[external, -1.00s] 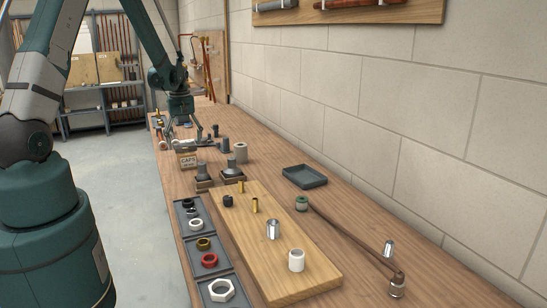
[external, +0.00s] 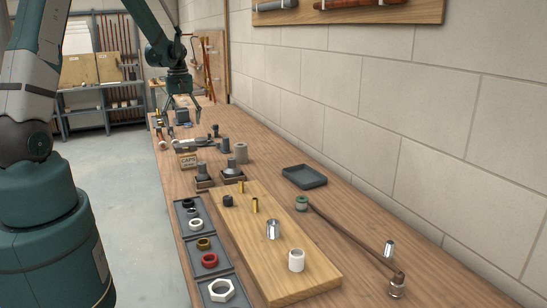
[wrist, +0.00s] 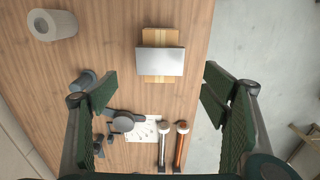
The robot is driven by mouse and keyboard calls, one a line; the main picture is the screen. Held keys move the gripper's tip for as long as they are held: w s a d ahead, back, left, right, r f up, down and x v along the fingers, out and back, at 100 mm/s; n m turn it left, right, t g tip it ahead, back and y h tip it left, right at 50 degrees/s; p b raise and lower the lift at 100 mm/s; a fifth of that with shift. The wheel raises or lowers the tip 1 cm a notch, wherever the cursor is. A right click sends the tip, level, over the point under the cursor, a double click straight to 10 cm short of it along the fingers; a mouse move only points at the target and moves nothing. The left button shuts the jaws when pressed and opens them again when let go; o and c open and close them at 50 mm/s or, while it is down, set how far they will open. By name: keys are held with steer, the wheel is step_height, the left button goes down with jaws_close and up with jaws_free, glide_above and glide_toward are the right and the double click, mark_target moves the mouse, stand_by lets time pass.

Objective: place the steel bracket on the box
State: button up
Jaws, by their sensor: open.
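The steel bracket (wrist: 160,61) shows as a flat grey plate lying across the top of the tan box (wrist: 160,37) in the wrist view. Parts of the box show on both sides of it. In the external view the box, labelled CAPS (external: 187,161), stands on the bench with the grey bracket (external: 187,146) over it. My gripper (external: 184,124) is above and apart from them. In the wrist view its fingers (wrist: 160,92) are spread wide with nothing between them.
A pale grey cylinder (wrist: 52,24) stands near the box. The bench edge is close. Fittings on dark bases (external: 232,174) and a wooden board (external: 285,280) are in front.

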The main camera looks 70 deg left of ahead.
steer(key=shift+r, duration=1.55)
steer(key=w+d+r+m+t+y, duration=0.1)
steer(key=w+d+r+m, duration=0.3)
steer(key=d, duration=0.6)
steer(key=d+r+m+t, duration=0.1)
steer(key=d+r+m, duration=0.1)
steer(key=d+r, duration=0.6)
steer(key=w+d+r+m+t+y, duration=0.1)
steer(key=w+d+r+m, duration=0.2)
steer(key=d, duration=1)
steer(key=s+d+r+m+t+h, duration=0.1)
steer(key=s+d+m, duration=0.3)
steer(key=d, duration=0.9)
steer(key=s+d+r+m+t+h, duration=0.1)
steer(key=s+d+m, duration=0.4)
steer(key=d, duration=0.8)
steer(key=shift+s+r+t, duration=0.45)
steer(key=shift+s+t, duration=0.65)
